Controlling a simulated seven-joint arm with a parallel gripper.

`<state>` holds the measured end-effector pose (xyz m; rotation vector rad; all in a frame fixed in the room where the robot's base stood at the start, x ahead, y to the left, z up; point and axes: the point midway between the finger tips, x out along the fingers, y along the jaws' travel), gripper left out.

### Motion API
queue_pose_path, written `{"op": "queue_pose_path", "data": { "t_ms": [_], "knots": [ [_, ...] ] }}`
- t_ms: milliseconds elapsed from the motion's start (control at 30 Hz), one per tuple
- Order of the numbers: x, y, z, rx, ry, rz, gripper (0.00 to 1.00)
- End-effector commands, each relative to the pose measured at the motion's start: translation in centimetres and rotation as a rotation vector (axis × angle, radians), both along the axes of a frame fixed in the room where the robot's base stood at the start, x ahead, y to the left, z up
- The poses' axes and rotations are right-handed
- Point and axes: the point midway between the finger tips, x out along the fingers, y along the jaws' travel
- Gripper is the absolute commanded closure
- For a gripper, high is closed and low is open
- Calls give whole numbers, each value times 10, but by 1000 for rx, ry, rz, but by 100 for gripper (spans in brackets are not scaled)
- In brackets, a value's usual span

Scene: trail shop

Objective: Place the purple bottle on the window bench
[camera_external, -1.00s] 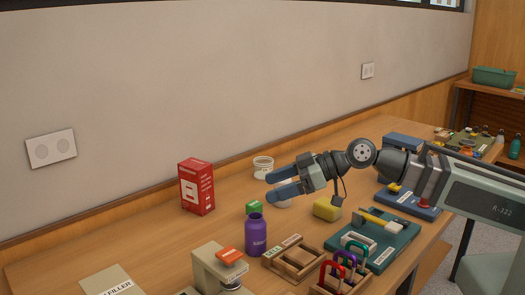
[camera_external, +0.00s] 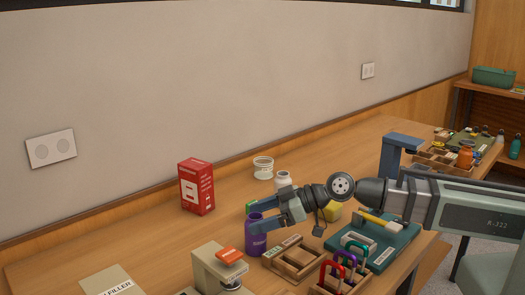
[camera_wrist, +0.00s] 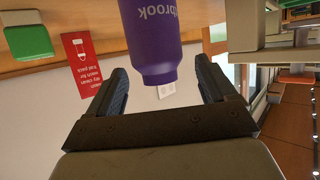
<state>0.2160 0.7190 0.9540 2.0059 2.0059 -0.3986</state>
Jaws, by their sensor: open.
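The purple bottle (camera_external: 256,241) stands upright on the long wooden table, near its front. In the wrist view the purple bottle (camera_wrist: 155,45) appears upside down between the finger lines, its lettering partly visible. My gripper (camera_external: 253,217) is open at the bottle's upper part, with the fingers reaching to either side of it. In the wrist view my gripper (camera_wrist: 163,85) shows both fingers apart with a gap to the bottle. I cannot tell for sure which surface is the window bench.
A red box (camera_external: 196,187) and a white jar (camera_external: 263,168) stand behind the bottle. A wooden tray (camera_external: 290,259), a beige device (camera_external: 217,268) and a teal board (camera_external: 385,240) are close by. A side bench with a green bin (camera_external: 494,77) stands at the far right.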

Motion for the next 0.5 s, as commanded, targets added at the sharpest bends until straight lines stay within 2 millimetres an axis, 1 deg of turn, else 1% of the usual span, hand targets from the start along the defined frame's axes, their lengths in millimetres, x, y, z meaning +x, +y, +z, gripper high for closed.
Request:
{"op": "queue_pose_path", "data": {
  "t_ms": [33,100,200,467,500],
  "knots": [
    [1,11,-4,-1,0,0,16],
    [1,21,-8,-1,0,-1,16],
    [1,29,-11,-1,0,-1,16],
    [0,30,-13,0,0,-1,16],
    [0,30,-13,0,0,-1,18]
  ]
}}
